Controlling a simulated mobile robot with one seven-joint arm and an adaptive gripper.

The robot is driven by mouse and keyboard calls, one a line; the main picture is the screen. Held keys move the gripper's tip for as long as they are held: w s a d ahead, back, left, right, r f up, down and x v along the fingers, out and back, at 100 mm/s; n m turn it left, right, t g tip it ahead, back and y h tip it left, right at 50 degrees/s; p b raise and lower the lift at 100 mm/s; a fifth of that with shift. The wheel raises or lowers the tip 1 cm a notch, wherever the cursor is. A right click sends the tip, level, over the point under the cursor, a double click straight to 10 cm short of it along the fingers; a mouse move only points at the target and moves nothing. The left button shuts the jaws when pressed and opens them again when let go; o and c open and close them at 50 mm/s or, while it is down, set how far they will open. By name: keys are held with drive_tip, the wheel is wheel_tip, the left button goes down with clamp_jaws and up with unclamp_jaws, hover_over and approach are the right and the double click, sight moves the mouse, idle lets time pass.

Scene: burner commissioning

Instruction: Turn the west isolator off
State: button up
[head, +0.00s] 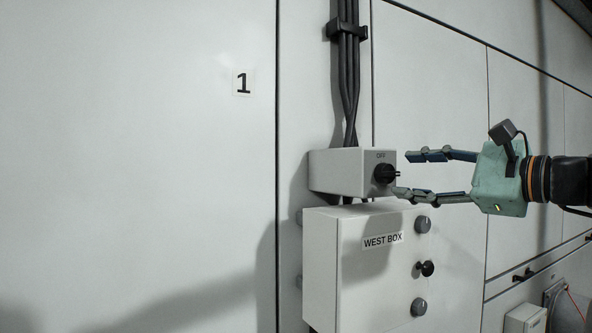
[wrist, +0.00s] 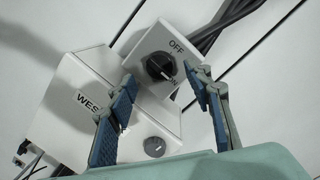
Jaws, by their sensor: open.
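The west isolator is a grey box (head: 340,172) with a black rotary knob (head: 384,173) on its front and OFF printed above it. In the wrist view the knob (wrist: 159,67) faces me. A pale mark on it seems to point away from OFF, towards partly hidden lettering at its lower right. My gripper (head: 404,174) is open and empty, level with the knob and just in front of it. Its blue-padded fingers lie one above and one below the knob's height in the head view, and on either side of it in the wrist view. I cannot tell whether either touches.
A larger box (head: 340,262) labelled WEST BOX is mounted directly below, with grey knobs (head: 422,224) and a black knob (head: 426,268) on its front. Black cables (head: 349,80) run up the wall from the isolator. The panel marked 1 at left is bare.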

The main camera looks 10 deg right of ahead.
sight(395, 174)
drive_tip(key=shift+x, duration=1.85)
drive_tip(key=c, duration=1.1)
drive_tip(key=shift+c, duration=0.2)
